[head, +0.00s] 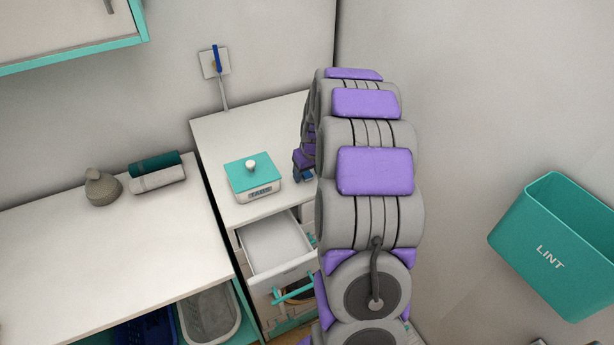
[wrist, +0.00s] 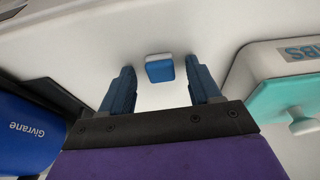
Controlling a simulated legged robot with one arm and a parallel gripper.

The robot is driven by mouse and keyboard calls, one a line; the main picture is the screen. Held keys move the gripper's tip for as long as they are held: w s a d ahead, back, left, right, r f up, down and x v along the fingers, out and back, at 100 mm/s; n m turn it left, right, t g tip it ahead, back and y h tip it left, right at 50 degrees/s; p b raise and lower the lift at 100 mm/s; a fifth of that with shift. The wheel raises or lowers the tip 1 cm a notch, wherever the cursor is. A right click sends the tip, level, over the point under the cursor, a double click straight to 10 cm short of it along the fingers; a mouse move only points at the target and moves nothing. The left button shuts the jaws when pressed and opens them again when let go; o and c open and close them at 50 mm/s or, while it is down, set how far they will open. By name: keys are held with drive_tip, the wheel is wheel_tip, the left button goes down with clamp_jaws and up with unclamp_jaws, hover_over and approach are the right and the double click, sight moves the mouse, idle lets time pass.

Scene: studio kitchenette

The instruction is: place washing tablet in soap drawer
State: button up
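The washing tablet (wrist: 160,68) is a small blue and white block on a white surface in the wrist view. My gripper (wrist: 160,80) is open, with one dark blue finger on each side of it and a gap to both. The tablet appears level with the fingertips. In the head view my gripper (head: 306,174) is mostly hidden behind my arm, low over the white machine top (head: 222,128), and the tablet cannot be made out. The soap drawer (head: 272,240) stands pulled out at the front of the machine, and its visible inside looks empty.
A white box with a teal lid (head: 252,172) stands left of my gripper, close to it in the wrist view (wrist: 290,98). A blue Givrane container (wrist: 28,135) is on the other side. A counter with towels (head: 157,172) lies left; a teal LINT bin (head: 560,245) hangs right.

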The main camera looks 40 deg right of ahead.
clamp_jaws()
idle(0.4)
